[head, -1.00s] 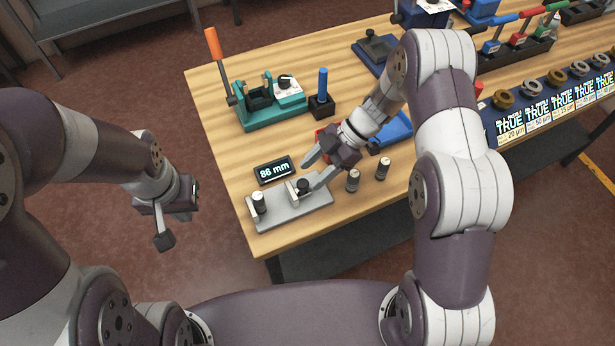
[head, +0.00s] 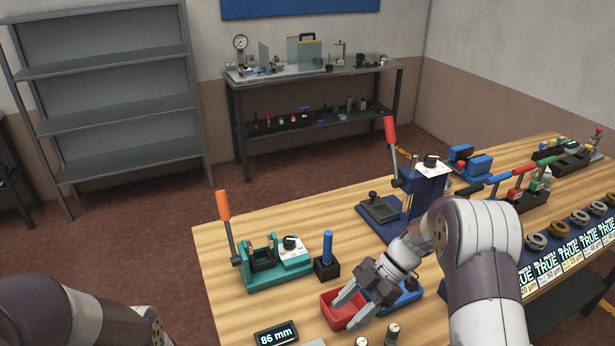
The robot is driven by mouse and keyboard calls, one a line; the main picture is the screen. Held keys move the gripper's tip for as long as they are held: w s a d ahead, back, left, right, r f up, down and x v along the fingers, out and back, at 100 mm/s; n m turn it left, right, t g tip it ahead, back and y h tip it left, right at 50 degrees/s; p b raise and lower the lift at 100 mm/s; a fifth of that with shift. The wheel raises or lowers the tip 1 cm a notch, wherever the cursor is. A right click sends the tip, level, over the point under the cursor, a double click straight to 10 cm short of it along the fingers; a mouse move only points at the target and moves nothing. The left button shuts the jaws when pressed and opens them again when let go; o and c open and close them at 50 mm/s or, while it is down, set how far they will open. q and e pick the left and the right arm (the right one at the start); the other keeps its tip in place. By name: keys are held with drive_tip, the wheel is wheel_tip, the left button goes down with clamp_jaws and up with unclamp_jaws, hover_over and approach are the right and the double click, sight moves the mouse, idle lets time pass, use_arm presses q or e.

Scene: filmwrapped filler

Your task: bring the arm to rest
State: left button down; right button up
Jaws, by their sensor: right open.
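My right gripper (head: 362,296) is open and empty. It hangs over the wooden table (head: 216,262), above the red tray (head: 333,310) and beside the blue tray (head: 408,297). My right arm (head: 482,250) comes in from the lower right. Of my left arm only links (head: 75,310) show at the lower left; its gripper is out of the frame. Two small grey cylinders (head: 393,330) stand below the right gripper at the bottom edge.
A teal fixture with an orange lever (head: 275,268), a holder with a blue handle (head: 327,262) and a blue press with a red lever (head: 420,190) stand on the table. A display reading 86 mm (head: 276,334) lies in front. Shelves (head: 120,120) and a bench (head: 310,75) stand behind.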

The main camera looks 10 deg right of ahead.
drive_tip(key=w+f+m+t, duration=0.2)
drive_tip(key=w+m+t, duration=0.1)
drive_tip(key=w+t, duration=0.3)
drive_tip(key=w+d+r+m+t+h, duration=0.1)
drive_tip(key=w+d+m+t+h, duration=0.25)
drive_tip(key=d+m+h, duration=0.35)
drive_tip(key=s+d+m+g+h, duration=0.3)
drive_tip(key=s+m, duration=0.5)
drive_tip(key=s, duration=0.6)
drive_tip(key=s+a+r+m+g, duration=0.1)
drive_tip(key=s+a+r, duration=0.1)
drive_tip(key=s, duration=0.3)
drive_tip(key=s+a+r+m+g+y, duration=0.1)
drive_tip(key=s+a+m, duration=0.1)
drive_tip(key=s+a, duration=0.2)
drive_tip(key=shift+s+r+m, duration=0.3)
drive_tip(key=shift+s+r, duration=0.1)
drive_tip(key=shift+s, duration=0.4)
